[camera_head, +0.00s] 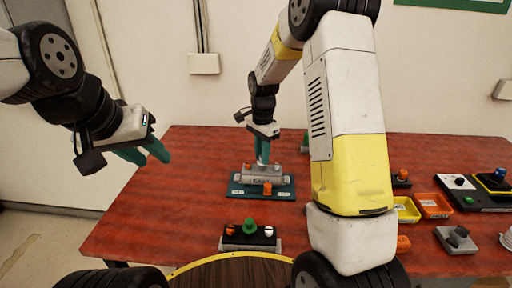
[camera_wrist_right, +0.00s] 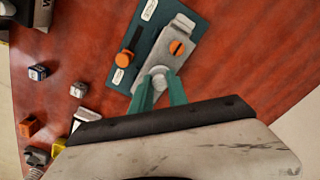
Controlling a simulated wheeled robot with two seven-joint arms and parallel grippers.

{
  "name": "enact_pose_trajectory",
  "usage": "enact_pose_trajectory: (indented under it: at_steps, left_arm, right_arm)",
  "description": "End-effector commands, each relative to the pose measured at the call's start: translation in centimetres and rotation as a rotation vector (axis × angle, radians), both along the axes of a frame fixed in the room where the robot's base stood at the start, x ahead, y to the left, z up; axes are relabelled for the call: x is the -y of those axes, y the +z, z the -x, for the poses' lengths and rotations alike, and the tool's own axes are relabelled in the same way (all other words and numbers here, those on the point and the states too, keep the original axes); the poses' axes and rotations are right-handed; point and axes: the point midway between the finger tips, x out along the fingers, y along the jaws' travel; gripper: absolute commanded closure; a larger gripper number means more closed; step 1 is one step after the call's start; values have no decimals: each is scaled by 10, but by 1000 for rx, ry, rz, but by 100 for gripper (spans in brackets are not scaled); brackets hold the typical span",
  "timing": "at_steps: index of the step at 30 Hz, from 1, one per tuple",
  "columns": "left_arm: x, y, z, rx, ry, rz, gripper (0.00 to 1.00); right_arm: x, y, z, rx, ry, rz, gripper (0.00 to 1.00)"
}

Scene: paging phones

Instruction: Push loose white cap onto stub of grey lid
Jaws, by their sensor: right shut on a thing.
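The grey lid (camera_head: 262,180) lies on a teal plate (camera_head: 236,190); in the right wrist view the lid (camera_wrist_right: 186,24) carries an orange cap (camera_wrist_right: 177,47). My right gripper (camera_head: 263,160) is over the lid. In the right wrist view its fingers (camera_wrist_right: 160,92) are shut on a pale round piece, seemingly the white cap (camera_wrist_right: 159,73), at the lid's near end. The stub is hidden, and I cannot tell whether the cap is seated on it. My left gripper (camera_head: 146,156) is open and empty, above the table's left edge.
An orange knob (camera_head: 267,189) stands on the plate's front part. A black block with a green knob (camera_head: 249,225) sits nearer me. Yellow (camera_head: 406,209) and orange (camera_head: 433,206) trays and other boxes are at right. The table's left part is clear.

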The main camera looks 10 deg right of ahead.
Motion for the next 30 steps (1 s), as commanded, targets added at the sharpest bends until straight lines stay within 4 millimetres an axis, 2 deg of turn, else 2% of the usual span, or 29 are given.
enact_pose_trajectory:
  at_steps: [9, 10, 13, 20, 23, 24, 30]
  left_arm:
    - [0, 0, 0, 0, 0, 0, 64]
    - [0, 0, 0, 0, 0, 0, 64]
    - [0, 0, 0, 0, 0, 0, 64]
    - [0, 0, 0, 0, 0, 0, 64]
    - [0, 0, 0, 0, 0, 0, 64]
    - [0, 0, 0, 0, 0, 0, 64]
    - [0, 0, 0, 0, 0, 0, 64]
  right_arm:
    - [0, 0, 0, 0, 0, 0, 100]
    - [0, 0, 0, 0, 0, 0, 74]
    - [0, 0, 0, 0, 0, 0, 55]
    - [0, 0, 0, 0, 0, 0, 55]
    - [0, 0, 0, 0, 0, 0, 35]
    - [0, 0, 0, 0, 0, 0, 33]
    - [0, 0, 0, 0, 0, 0, 33]
